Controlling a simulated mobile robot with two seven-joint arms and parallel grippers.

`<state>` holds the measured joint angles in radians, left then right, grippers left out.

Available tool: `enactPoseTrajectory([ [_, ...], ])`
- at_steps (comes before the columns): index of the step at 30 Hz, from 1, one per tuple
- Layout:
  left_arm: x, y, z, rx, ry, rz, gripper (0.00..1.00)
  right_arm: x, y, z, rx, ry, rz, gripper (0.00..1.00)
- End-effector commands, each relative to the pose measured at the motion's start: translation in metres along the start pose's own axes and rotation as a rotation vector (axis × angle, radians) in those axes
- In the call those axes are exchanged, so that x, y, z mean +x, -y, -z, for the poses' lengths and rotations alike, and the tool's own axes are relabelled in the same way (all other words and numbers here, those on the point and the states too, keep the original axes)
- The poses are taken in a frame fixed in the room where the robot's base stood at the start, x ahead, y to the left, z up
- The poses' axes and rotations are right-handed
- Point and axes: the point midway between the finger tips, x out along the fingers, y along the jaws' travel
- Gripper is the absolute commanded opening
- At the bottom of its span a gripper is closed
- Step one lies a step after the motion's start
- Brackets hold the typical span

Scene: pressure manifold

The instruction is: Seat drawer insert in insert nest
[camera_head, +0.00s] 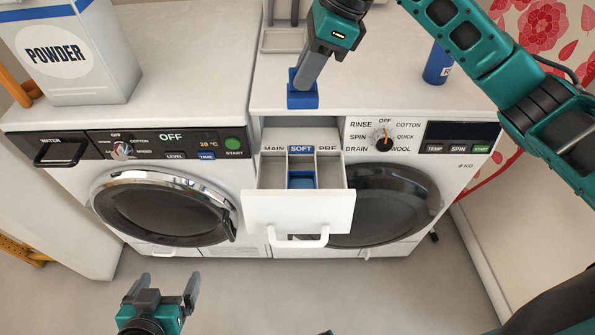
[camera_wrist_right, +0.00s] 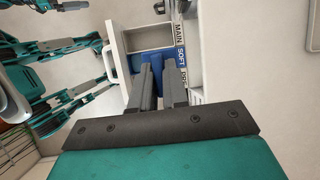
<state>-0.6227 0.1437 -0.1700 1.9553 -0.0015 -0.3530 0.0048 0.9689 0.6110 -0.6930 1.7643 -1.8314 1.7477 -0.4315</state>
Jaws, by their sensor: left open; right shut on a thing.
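The drawer insert (camera_head: 303,99) is a small blue piece held upright above the top front edge of the right washing machine. My right gripper (camera_head: 308,78) is shut on it from above. In the right wrist view the blue insert (camera_wrist_right: 146,62) shows at the fingertips (camera_wrist_right: 160,85), partly hidden by them. The open drawer (camera_head: 298,211) has compartments under the labels MAIN, SOFT and PRE. The middle SOFT compartment (camera_head: 301,163) has blue at its bottom; I cannot tell which part is the insert nest. My left gripper (camera_head: 165,293) is open and empty, low in front of the machines.
A grey tray (camera_head: 284,40) stands on the right machine, behind the right gripper. A blue bottle (camera_head: 438,64) stands to the right of it, and a powder box (camera_head: 72,50) on the left machine. The drawer handle (camera_head: 298,240) sticks out in front. The floor ahead is clear.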

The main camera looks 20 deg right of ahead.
Motion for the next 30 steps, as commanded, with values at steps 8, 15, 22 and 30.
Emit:
enactPoseTrajectory([
  [8,0.002,0.0,-0.002,-0.001,-0.001,-0.001,0.95,0.046,-0.001,0.019,0.022,-0.002,0.0,0.0],
  [15,0.003,-0.002,-0.001,-0.003,-0.006,-0.006,0.95,0.105,-0.001,0.044,0.02,-0.001,0.001,0.0],
  [22,0.005,-0.004,0.0,-0.003,-0.005,-0.009,0.95,0.141,0.0,0.059,0.017,0.0,0.006,0.0],
  [30,0.007,-0.004,-0.001,-0.004,-0.004,-0.01,0.95,0.162,-0.001,0.068,0.018,-0.001,0.004,0.0],
])
